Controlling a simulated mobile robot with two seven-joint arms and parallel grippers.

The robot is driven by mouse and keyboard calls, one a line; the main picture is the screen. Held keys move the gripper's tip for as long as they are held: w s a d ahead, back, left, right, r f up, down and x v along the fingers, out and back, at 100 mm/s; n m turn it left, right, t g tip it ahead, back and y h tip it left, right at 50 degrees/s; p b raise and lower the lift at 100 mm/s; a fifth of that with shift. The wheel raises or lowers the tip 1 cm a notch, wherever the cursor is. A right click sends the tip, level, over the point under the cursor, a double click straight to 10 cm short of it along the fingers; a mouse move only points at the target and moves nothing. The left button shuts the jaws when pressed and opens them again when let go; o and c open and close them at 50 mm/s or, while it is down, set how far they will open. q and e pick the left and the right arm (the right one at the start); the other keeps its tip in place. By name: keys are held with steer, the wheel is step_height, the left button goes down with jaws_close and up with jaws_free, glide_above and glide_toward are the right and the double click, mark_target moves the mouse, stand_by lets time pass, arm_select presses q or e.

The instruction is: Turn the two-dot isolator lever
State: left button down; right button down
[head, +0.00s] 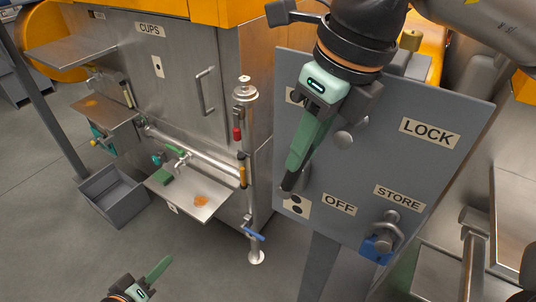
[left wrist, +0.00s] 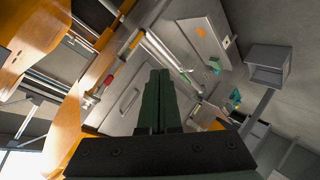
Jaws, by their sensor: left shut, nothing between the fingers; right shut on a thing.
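The grey isolator panel (head: 455,115) stands at the right of the head view. A plate with two black dots (head: 296,206) is at its lower left, beside the OFF label (head: 339,204). My right gripper (head: 291,172) reaches down in front of the panel, shut on a dark piece (head: 288,183) just above the two-dot plate. This looks like the lever's end; the fingers hide most of it, so its angle is unclear. My left gripper (head: 167,261) is low at the bottom of the head view, away from the panel. Its green fingers (left wrist: 158,98) are closed and empty in the left wrist view.
A blue padlock (head: 377,248) hangs by the STORE label (head: 398,197); a LOCK label (head: 429,133) is above. Left of the panel are a vertical pipe with a blue handle (head: 253,234), a steel tray (head: 217,202) and a grey bin (head: 111,194). Floor between is clear.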

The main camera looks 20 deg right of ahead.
steer(key=shift+r, duration=0.1)
arm_select(q)
steer(key=w+d+r+g+h, duration=0.1)
steer(key=w+d+r+h, duration=0.15)
steer(key=r, duration=0.65)
steer(key=w+d+r+g+h, duration=0.1)
steer(key=d+r+h, duration=0.2)
steer(key=r, duration=0.6)
steer(key=s+d+r+m+g+h, duration=0.25)
steer(key=s+r, duration=0.25)
steer(key=r, duration=0.3)
steer(key=s+d+r+m+g+h, duration=0.1)
steer(key=s+r+g, duration=0.3)
steer(key=r, duration=0.4)
steer(key=s+d+f, duration=0.2)
steer(key=d, duration=1)
steer(key=shift+d, duration=0.35)
steer(key=shift+s, duration=0.1)
